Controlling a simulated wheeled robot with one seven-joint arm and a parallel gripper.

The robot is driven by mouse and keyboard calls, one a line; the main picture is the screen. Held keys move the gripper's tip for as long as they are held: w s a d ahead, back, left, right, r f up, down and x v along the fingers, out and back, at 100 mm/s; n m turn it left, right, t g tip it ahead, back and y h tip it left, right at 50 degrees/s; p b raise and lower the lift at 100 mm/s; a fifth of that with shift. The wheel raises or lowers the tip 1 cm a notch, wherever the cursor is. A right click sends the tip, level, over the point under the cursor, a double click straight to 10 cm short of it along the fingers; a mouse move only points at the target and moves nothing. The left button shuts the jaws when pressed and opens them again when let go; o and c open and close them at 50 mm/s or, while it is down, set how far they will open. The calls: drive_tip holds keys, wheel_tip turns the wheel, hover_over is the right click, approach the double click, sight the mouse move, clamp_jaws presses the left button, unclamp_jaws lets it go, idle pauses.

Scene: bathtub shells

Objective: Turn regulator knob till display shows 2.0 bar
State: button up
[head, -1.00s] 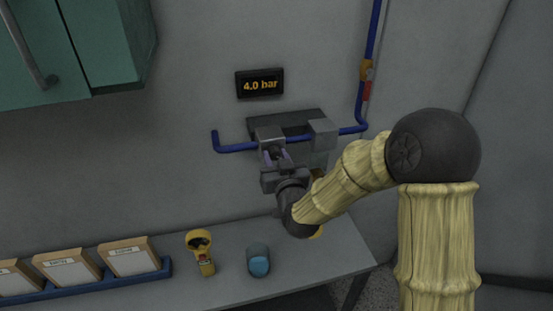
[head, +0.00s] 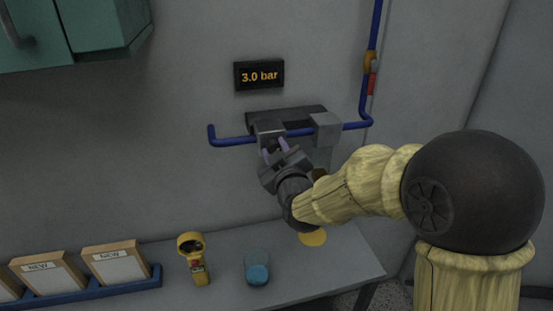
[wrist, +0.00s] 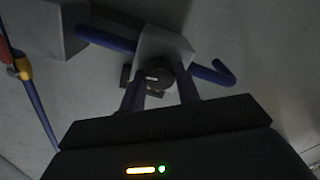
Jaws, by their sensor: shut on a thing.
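The display (head: 259,75) on the wall reads 3.0 bar in the head view. Below it, the regulator's grey block (head: 268,127) sits on the blue pipe. In the wrist view the dark round regulator knob (wrist: 159,78) faces me, with a light mark on its face. My gripper (head: 276,150) reaches up to it from below. Its two purple fingers (wrist: 161,95) are on either side of the knob and shut on it. In the head view my gripper hides most of the knob.
A second grey block (head: 326,129) is on the pipe (head: 232,142) to the right. A green cabinet (head: 100,25) hangs upper left.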

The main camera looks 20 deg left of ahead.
idle(0.3)
drive_tip(key=o, duration=1)
drive_tip(key=shift+s, duration=0.1)
drive_tip(key=b+v, duration=0.6)
drive_tip(key=v, duration=1.1)
drive_tip(key=shift+d, duration=0.25)
drive_tip(key=shift+f, duration=0.1)
